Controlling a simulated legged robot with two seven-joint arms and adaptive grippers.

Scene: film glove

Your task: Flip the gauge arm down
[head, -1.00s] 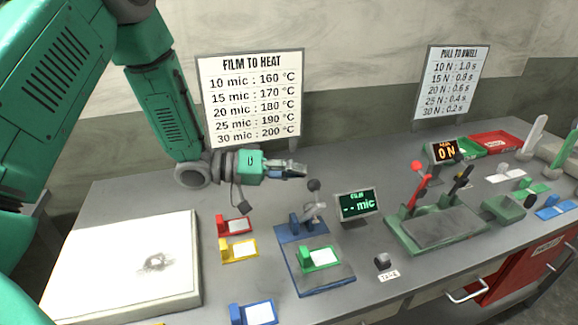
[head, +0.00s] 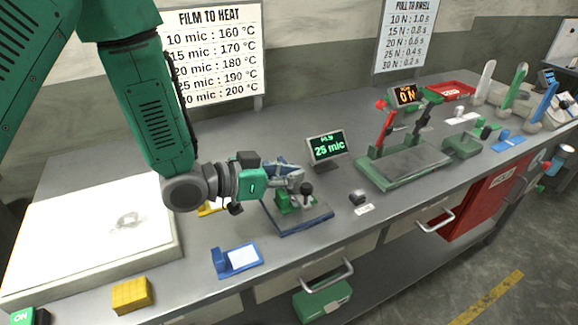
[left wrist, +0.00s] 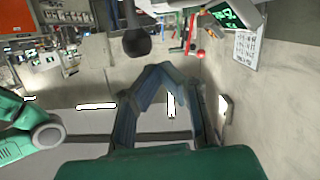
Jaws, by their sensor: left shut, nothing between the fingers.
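The gauge (head: 305,221) has a blue base on the table, with a green sample holder (head: 284,203) on it. Its grey arm ends in a dark round knob (head: 306,188), low over the holder; the wrist and fingers partly hide the arm. The knob also shows large in the left wrist view (left wrist: 137,43). The gauge display (head: 327,146) reads 25 mic. My left gripper (head: 297,173) is just behind and above the knob, shut and empty; whether it touches the arm I cannot tell. My right gripper is not in view.
A blue holder (head: 238,261) and a yellow block (head: 132,295) lie in front. A large white-topped plate (head: 90,235) fills the left. A small dark button (head: 358,197) is right of the gauge, and a green press (head: 405,166) with levers stands farther right.

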